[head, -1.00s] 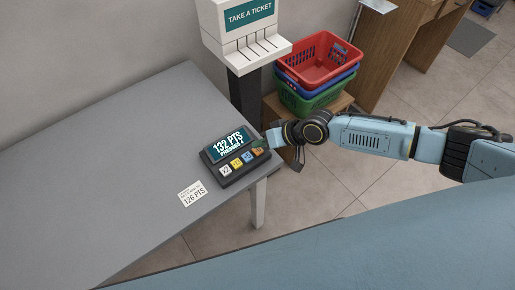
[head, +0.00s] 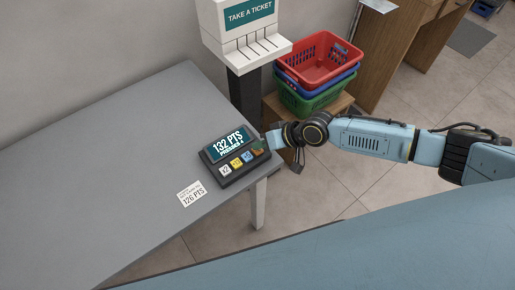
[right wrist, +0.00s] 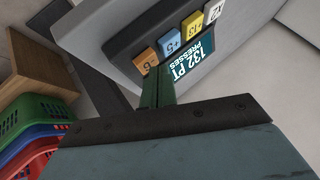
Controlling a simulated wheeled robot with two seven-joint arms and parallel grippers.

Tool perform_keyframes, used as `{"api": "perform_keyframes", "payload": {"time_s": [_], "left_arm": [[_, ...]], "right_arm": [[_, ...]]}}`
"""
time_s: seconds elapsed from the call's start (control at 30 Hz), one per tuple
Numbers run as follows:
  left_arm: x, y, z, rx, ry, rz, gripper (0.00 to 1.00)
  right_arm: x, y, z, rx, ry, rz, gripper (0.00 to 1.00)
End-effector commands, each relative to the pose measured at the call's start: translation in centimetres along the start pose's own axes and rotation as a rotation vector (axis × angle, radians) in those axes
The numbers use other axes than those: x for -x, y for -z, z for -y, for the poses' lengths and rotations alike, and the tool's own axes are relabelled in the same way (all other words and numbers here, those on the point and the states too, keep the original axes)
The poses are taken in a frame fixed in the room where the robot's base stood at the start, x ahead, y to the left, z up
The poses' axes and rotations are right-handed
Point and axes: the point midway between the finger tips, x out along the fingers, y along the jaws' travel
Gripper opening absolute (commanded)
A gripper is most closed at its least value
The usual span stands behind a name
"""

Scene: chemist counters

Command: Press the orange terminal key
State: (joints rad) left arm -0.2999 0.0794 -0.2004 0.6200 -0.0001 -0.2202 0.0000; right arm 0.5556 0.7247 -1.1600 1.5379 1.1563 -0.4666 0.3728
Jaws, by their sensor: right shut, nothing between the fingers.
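The dark terminal (head: 239,176) stands near the right end of the grey table, its screen (head: 230,144) reading 132 PTS with a smaller line below. Its key row runs white, yellow, blue, orange. The orange key (right wrist: 146,60), marked -6, is at the row's end nearest my right gripper. My right gripper (right wrist: 158,88) is shut and empty, its fingertips beside the orange key and over the screen's edge in the right wrist view. In the head view the fingers partly cover that corner. I cannot tell whether they touch the key. My left gripper is not in view.
A white card (head: 191,194) reading 126 PTS lies on the table (head: 110,160) left of the terminal. A ticket dispenser (head: 240,40) stands behind. Stacked red, blue and green baskets (head: 318,62) sit behind my right arm. Most of the table is clear.

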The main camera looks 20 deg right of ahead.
Motion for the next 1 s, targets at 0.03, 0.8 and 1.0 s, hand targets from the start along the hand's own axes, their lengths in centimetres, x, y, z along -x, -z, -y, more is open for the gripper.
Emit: {"api": "perform_keyframes", "payload": {"time_s": [0.03,0.8,1.0], "left_arm": [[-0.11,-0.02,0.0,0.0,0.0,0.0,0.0],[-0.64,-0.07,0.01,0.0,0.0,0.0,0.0],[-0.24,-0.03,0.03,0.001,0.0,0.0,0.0]], "right_arm": [[-0.1,-0.08,-0.06,0.0,0.0,0.0,0.0],[-0.54,-0.44,-0.39,-0.001,0.0,0.002,0.0],[-0.24,-0.25,-0.18,-0.001,0.0,0.002,0.0]]}}
